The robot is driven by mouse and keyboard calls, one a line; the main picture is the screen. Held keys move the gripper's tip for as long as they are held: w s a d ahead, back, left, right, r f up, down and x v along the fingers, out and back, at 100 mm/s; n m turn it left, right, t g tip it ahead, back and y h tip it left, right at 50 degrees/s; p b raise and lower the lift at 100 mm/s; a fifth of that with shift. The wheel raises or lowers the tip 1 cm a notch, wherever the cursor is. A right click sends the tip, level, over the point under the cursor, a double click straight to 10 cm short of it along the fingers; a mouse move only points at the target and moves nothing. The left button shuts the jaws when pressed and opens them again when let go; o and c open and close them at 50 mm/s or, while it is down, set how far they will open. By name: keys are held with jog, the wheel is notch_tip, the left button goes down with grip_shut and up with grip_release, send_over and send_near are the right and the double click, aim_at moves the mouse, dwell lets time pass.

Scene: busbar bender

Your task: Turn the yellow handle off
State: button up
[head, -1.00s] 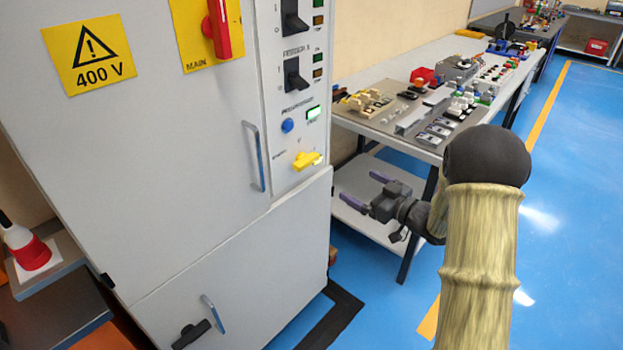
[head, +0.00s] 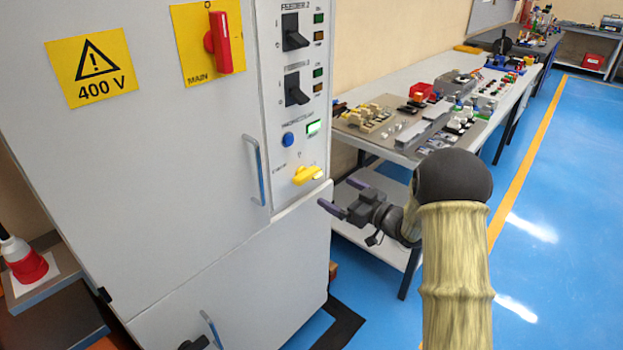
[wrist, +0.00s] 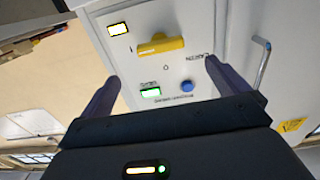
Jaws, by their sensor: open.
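The yellow handle (head: 307,175) sits low on the narrow control panel of the grey cabinet, below a blue button (head: 288,139) and a lit green lamp (head: 314,127). In the head view it lies roughly sideways, tilted slightly up to the right. In the wrist view the yellow handle (wrist: 160,47) is ahead of the fingers, with a lit yellowish lamp (wrist: 118,29) beside it. My gripper (head: 338,197) is open and empty, to the right of the handle and a little lower, apart from it. Both purple fingers (wrist: 160,83) show in the wrist view, pointing at the panel.
A red main switch (head: 218,43) and black feeder switches (head: 297,89) are higher on the cabinet. A cabinet door handle (head: 254,168) is left of the panel. A workbench (head: 385,145) with many parts stands behind my arm. Blue floor at right is clear.

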aim_at(310, 178)
jog(key=x, duration=1)
jog(key=shift+w+a, duration=0.25)
jog(key=c, duration=0.9)
